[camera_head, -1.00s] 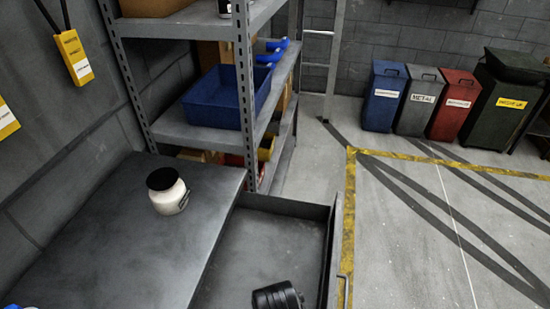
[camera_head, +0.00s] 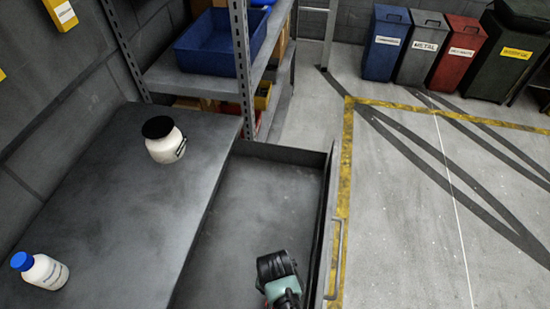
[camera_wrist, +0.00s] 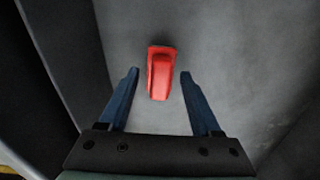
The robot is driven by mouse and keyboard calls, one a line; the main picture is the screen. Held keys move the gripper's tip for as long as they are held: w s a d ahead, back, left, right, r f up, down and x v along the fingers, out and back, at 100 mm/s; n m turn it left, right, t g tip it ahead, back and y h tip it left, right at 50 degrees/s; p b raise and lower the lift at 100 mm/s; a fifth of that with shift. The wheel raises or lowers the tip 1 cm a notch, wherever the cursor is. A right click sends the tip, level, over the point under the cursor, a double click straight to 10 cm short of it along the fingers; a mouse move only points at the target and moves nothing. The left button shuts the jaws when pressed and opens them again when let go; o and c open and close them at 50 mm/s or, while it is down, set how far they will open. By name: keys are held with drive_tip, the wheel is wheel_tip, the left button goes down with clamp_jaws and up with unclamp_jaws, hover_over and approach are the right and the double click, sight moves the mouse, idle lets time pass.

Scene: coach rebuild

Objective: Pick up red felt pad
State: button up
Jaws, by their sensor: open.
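The red felt pad (camera_wrist: 160,64) is in the upper middle of the wrist view, on a grey surface that looks like the floor of the open drawer (camera_head: 255,190). It is a small, long red piece, lying lengthwise between the fingers. My gripper (camera_wrist: 159,75) is open, with one blue finger on each side of the pad and a clear gap on both sides. Nothing is held. I cannot tell how high the fingertips are above the pad. The head view does not show the pad or the fingers; a dark and teal part of my arm is over the drawer there.
Shelving with a blue bin (camera_head: 215,50) stands behind. Drawer walls border the pad's space. Floor right of the drawer is clear.

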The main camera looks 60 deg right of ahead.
drive_tip(key=shift+c, duration=0.2)
clamp_jaws()
idle(0.4)
wheel_tip(320, 180, up, 10)
drive_tip(key=shift+p, duration=0.3)
drive_tip(key=c, duration=0.6)
unclamp_jaws()
clamp_jaws()
